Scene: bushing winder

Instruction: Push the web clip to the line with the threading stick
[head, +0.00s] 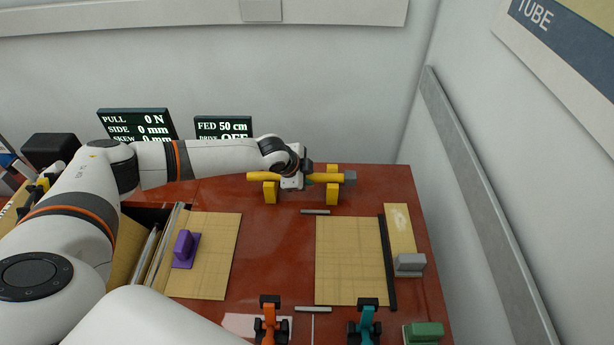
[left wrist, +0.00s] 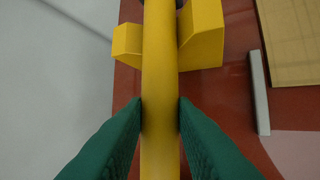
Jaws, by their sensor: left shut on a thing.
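The threading stick (head: 265,177), a yellow rod with a grey block at its right end, rests across two yellow stands at the back of the red table. My left gripper (head: 306,178) is at the stick, between the stands. In the left wrist view my left gripper's green fingers (left wrist: 160,108) are shut on the stick (left wrist: 160,65), one on each side, with a yellow stand (left wrist: 205,35) just ahead. A purple clip-like block (head: 184,245) sits on the left tan sheet, likely the web clip. I cannot tell which mark is the line. My right gripper is not seen.
A second tan sheet (head: 348,262) lies right of centre, with a black bar (head: 387,265) along its right edge. A grey block (head: 410,263), a green block (head: 423,332), and orange (head: 270,322) and teal (head: 366,325) clamps stand around it. The table between the sheets is mostly clear.

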